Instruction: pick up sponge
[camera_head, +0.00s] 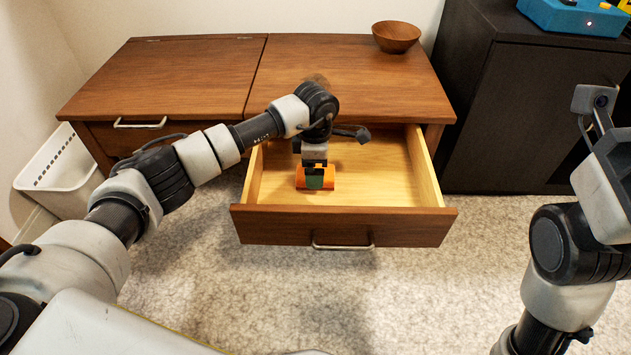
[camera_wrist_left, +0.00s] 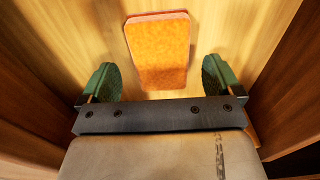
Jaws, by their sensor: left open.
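The orange sponge (camera_head: 328,176) lies inside the open drawer, on its light wooden floor. My left gripper (camera_head: 314,180) reaches down into the drawer, and a green finger hides the middle of the sponge in the head view. In the left wrist view the sponge (camera_wrist_left: 158,48) shows between and a little beyond the two green fingers of the left gripper (camera_wrist_left: 158,80). The fingers are open, with a gap on each side of the sponge, and hold nothing. My right arm shows at the right edge of the head view, but its fingers do not.
A wooden bowl (camera_head: 396,36) sits on the desk top. A white basket (camera_head: 58,165) stands at the left, a black cabinet (camera_head: 530,110) at the right.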

